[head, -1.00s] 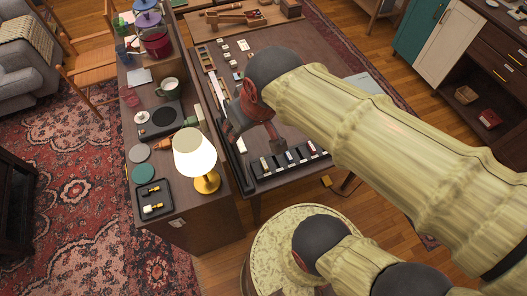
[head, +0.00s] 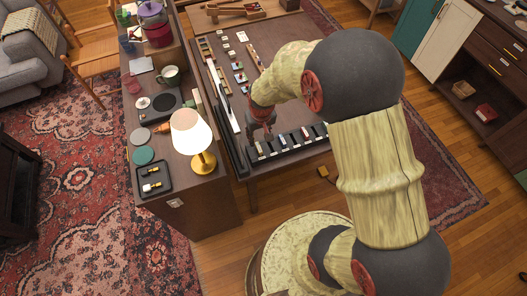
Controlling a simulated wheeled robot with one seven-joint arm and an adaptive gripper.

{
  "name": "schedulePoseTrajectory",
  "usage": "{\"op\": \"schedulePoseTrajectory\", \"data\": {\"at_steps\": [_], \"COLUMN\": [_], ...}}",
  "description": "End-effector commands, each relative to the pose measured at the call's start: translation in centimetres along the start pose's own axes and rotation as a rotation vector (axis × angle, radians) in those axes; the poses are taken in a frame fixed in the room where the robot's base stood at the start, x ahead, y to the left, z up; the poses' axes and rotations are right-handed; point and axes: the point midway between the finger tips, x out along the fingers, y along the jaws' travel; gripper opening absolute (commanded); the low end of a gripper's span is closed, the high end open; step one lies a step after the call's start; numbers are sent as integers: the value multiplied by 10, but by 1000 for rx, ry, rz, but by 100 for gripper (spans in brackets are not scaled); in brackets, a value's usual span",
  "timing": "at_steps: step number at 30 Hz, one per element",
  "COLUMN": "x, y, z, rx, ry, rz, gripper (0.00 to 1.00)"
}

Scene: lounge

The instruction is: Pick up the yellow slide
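My gripper (head: 266,126), dark red and grey, points down over the left end of a black slotted rack (head: 262,158) at the near edge of the dark table (head: 262,184). The rack holds several upright, light-topped pieces. I cannot tell which piece, if any, is the yellow slide. Small flat pieces (head: 238,66) lie in a row farther back on the table. The gripper's fingertips are small and partly dark against the table. I cannot tell their gap or see anything held. My arm hides the right part of the table.
A lit lamp (head: 190,133) stands on the side cabinet left of the gripper. A black tray (head: 143,192) with small yellow-and-white items lies near it. Long pale strips (head: 233,118) lie along the table's left edge.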

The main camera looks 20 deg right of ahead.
Motion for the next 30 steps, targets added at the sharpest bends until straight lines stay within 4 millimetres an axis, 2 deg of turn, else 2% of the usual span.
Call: {"op": "schedulePoseTrajectory", "data": {"at_steps": [3,14,22,25,30], "x": [18,50,87,93,93], "y": [0,0,1,1,1], "z": [1,3,5,4,4], "rx": [0,0,0,0,0], "ry": [-8,-8,-9,-6,-6], "rz": [0,0,0,0,0], "gripper": [35,35,35,35,35]}}
